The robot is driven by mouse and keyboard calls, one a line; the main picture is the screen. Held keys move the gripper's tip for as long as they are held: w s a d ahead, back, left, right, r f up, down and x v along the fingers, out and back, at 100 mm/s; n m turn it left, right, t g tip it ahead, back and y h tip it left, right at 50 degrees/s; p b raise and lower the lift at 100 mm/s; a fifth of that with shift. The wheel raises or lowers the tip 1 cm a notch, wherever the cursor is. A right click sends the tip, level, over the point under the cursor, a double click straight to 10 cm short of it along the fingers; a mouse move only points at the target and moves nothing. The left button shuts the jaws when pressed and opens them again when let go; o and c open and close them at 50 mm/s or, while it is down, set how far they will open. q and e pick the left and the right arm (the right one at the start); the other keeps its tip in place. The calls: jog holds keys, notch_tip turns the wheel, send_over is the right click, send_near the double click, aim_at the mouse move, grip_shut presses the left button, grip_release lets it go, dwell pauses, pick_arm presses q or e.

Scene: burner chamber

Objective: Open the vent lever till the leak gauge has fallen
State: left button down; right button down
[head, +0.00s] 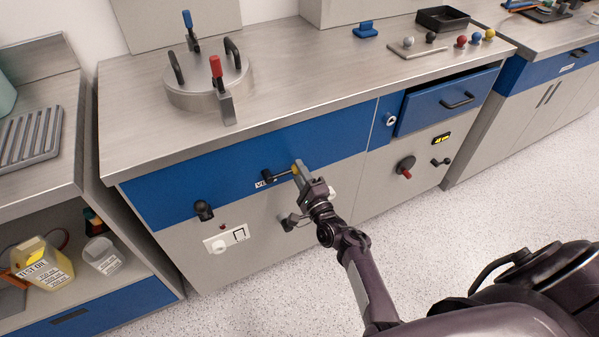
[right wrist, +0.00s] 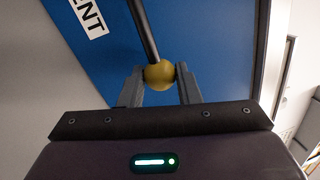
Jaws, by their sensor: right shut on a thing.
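The vent lever (head: 281,173) is a black rod with a yellow ball knob on the blue cabinet front, beside a white label partly hidden in the head view. It points sideways to the right from its pivot. In the right wrist view the yellow knob (right wrist: 159,74) sits between the two grey fingers, and the label reads "ENT" at the picture's edge. My right gripper (head: 297,172) is shut on this knob. A small dark display with yellow (head: 441,138) is on the right of the cabinet; its reading is too small to tell, nor whether it is the leak gauge. My left gripper is out of view.
A round steel lid (head: 207,88) with black handles and a red-tipped clamp lies on the counter. Below the lever are a black knob (head: 203,210), a switch panel (head: 227,239) and another handle (head: 291,221). A drawer (head: 447,101) at right stands slightly out. The floor in front is clear.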

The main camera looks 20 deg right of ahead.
jog(key=shift+f, duration=0.1)
jog(key=c, duration=1.1)
grip_release()
jog(key=shift+o, duration=0.2)
jog(key=shift+s, duration=0.1)
jog(key=s+f, duration=0.1)
jog(key=s, duration=0.6)
jog(key=shift+s+f, duration=0.25)
jog(key=shift+d, duration=0.1)
